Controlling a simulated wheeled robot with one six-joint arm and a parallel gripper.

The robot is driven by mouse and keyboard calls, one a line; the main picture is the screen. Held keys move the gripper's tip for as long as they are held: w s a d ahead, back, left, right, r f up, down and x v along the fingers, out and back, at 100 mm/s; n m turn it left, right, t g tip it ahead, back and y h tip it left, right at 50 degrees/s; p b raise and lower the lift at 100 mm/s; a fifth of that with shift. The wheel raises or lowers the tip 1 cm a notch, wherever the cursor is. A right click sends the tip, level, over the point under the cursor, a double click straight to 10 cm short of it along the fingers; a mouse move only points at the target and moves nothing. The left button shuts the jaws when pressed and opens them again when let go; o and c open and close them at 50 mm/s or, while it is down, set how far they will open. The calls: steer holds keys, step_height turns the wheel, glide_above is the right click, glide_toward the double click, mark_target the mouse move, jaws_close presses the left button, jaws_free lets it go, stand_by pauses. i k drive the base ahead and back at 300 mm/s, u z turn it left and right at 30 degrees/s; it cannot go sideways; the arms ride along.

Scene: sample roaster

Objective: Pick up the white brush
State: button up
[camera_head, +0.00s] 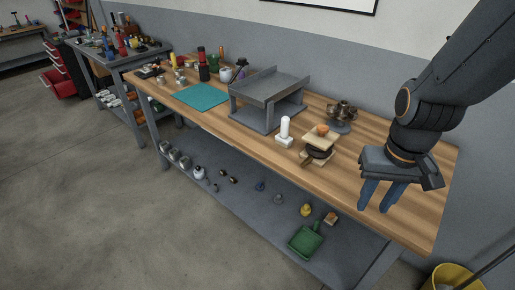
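A small white object that looks like the white brush (285,128) stands upright on the wooden workbench (210,122), with a rounded handle above a pale block-like base. It is just in front of the grey metal stand. My gripper (374,207) hangs over the right end of the bench, to the right of the brush and well apart from it. Its two blue fingers point down with a gap between them, and nothing shows between them. I cannot tell how high the fingertips are above the bench top.
Right of the brush are a wooden-topped piece with an orange knob (321,132) and a dark metal rack (342,116). The grey stand (267,97) is behind it. A teal mat (202,96) lies further left. A green dustpan (305,240) is on the lower shelf.

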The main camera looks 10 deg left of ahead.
mark_target(282, 139)
steer(key=u, duration=0.8)
steer(key=k, duration=1.1)
steer(key=u, duration=1.25)
steer(key=i, duration=1.45)
steer(key=z, duration=1.2)
steer(key=i, duration=0.7)
steer(key=z, duration=0.85)
steer(key=i, duration=0.5)
steer(key=u, duration=0.05)
